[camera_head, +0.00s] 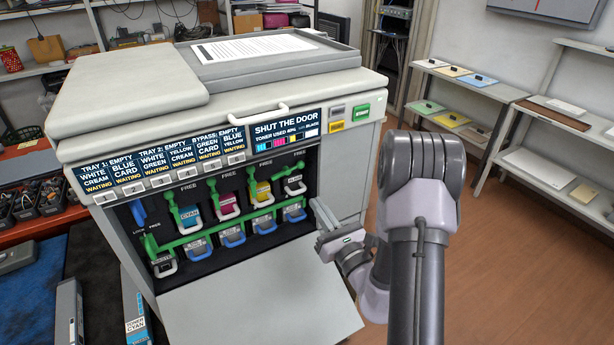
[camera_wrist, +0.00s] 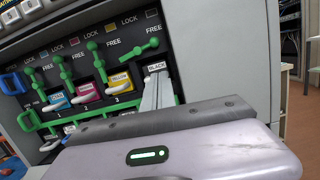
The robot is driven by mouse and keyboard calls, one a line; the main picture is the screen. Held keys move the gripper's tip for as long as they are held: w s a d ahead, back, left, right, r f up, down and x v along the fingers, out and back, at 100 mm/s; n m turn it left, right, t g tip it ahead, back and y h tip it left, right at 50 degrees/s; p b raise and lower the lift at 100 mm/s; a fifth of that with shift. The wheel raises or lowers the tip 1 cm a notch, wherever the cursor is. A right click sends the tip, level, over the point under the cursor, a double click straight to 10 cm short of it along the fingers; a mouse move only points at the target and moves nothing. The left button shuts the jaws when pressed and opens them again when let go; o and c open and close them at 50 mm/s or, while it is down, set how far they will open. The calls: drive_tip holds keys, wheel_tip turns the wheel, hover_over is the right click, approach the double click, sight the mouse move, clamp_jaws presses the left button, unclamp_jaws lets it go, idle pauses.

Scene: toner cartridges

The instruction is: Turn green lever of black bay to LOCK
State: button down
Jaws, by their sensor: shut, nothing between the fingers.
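The black bay is the rightmost of the upper row in the printer. Its white-labelled BLACK cartridge (camera_head: 294,184) shows in the head view, and its label also shows in the wrist view (camera_wrist: 156,66). The bay's green lever (camera_head: 289,170) sits above the cartridge. In the wrist view the lever (camera_wrist: 140,50) slants up to the right, its knob at the right end. My gripper (camera_head: 317,206) is shut and empty, just right of the open bay. In the wrist view its fingers (camera_wrist: 158,78) are below the lever and overlap the black bay; contact cannot be told.
The printer's front door (camera_head: 260,300) hangs open below the bays. Cyan, magenta and yellow bays (camera_head: 260,192) with green levers stand to the left. A long green bar (camera_head: 225,225) crosses below them. The printer's display (camera_head: 285,132) reads SHUT THE DOOR. Floor is clear to the right.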

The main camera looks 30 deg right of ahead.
sight(288, 171)
drive_tip(key=w+r, duration=0.1)
drive_tip(key=w, duration=0.1)
drive_tip(key=w+r, duration=0.1)
drive_tip(key=w, duration=0.1)
drive_tip(key=w+r+p, duration=0.1)
drive_tip(key=w+r, duration=0.1)
drive_tip(key=shift+w+r, duration=0.1)
